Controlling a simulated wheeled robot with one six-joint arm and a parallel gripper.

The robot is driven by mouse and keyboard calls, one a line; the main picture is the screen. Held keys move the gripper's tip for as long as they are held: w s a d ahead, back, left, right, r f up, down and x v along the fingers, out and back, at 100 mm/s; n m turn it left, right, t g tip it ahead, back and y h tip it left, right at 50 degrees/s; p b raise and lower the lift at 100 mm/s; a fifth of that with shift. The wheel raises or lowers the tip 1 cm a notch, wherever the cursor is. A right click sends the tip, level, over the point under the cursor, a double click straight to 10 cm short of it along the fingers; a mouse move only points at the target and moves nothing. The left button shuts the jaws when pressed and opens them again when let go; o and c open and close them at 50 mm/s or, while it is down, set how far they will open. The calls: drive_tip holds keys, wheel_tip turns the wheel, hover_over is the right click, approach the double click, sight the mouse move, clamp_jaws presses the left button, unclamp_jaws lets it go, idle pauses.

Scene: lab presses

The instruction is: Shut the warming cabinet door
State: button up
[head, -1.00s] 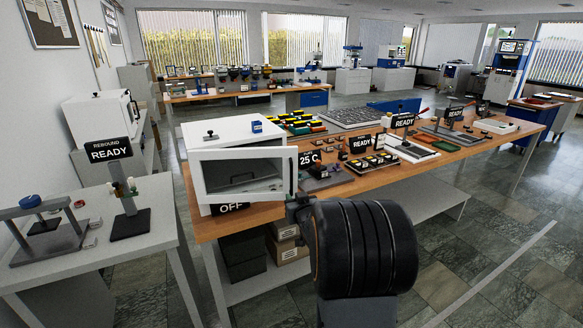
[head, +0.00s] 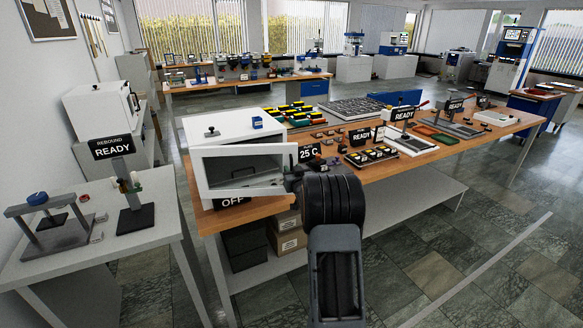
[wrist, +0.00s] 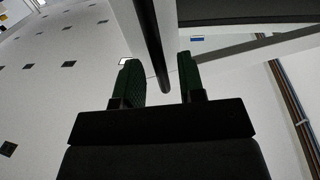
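The warming cabinet (head: 222,132) is a white box on the near left end of the wooden bench. Its door (head: 197,176) has a white frame and a see-through window, and appears to stand ajar at the front; the exact angle is hard to tell. My gripper (wrist: 158,80) is at the door's right edge in the head view, where my own wrist mostly hides it. In the wrist view its two green-padded fingers are apart, with a dark bar (wrist: 150,40), apparently the door handle, between them. Clear gaps show on both sides of the bar.
A READY sign (head: 361,137), a 25 C sign (head: 309,152) and several small parts stand on the bench right of the cabinet. An OFF sign (head: 232,202) is below the door. A grey side table (head: 85,255) stands at left. Tiled floor is open at right.

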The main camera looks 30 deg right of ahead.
drive_tip(key=shift+x, duration=0.8)
drive_tip(key=shift+c, duration=0.3)
clamp_jaws()
